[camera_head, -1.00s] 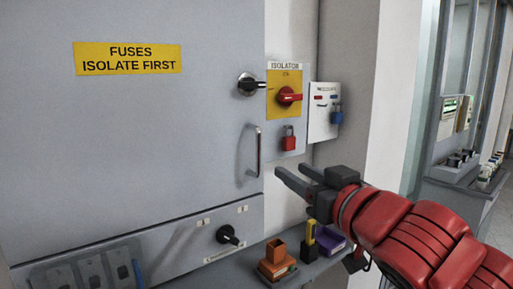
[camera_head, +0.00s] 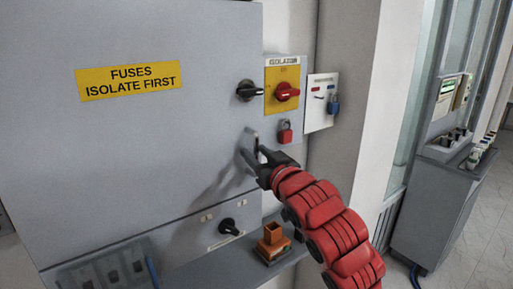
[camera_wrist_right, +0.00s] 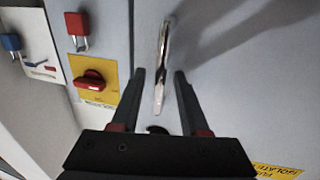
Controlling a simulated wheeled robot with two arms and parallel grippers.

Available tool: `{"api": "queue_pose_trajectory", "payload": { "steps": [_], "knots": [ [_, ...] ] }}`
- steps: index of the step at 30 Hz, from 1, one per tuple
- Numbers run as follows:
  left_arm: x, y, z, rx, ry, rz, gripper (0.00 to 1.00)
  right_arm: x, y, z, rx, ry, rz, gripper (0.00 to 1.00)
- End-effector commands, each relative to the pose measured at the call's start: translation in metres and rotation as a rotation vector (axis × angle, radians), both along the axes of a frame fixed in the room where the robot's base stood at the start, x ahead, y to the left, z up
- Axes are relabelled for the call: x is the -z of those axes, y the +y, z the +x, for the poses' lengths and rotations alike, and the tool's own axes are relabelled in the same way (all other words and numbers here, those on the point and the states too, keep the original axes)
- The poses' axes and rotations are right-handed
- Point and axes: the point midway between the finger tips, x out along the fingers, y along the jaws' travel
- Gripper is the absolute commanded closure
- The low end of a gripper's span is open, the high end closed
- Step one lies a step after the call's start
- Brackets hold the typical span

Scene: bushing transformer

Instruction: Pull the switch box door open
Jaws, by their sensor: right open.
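The switch box door (camera_head: 130,140) is a large grey panel with a yellow "FUSES ISOLATE FIRST" label and looks closed. Its vertical metal handle (camera_head: 256,144) is partly hidden by my right gripper (camera_head: 252,155) at the door's right edge. In the right wrist view the handle (camera_wrist_right: 163,60) shows between the two open fingers of that gripper (camera_wrist_right: 160,73), with a visible gap on either side. A black knob (camera_head: 247,90) sits above the handle near the door's edge. My left gripper is not in view.
A red rotary isolator (camera_head: 287,92) on a yellow plate, a red padlock (camera_head: 285,132) and a blue padlock (camera_head: 333,104) are right of the door. Below is a shelf with an orange holder (camera_head: 272,240). A grey cabinet (camera_head: 435,215) stands farther right.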

Motion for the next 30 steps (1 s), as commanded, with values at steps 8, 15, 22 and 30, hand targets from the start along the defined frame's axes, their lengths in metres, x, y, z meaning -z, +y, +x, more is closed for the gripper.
{"api": "queue_pose_trajectory", "payload": {
  "steps": [8,15,22,30],
  "knots": [
    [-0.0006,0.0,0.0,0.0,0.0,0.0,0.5,0.0005,0.0009,0.003,0.001,0.001,0.0,0.55],
    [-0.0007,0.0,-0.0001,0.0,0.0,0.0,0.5,0.0004,0.0009,0.0028,0.0,0.0,0.001,0.89],
    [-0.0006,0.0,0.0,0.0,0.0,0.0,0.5,0.0002,0.0009,0.0027,0.0,0.0,0.001,1.0],
    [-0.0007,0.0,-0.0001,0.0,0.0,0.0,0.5,0.0002,0.0009,0.0025,0.0,0.0,0.001,1.0]
  ]
}}
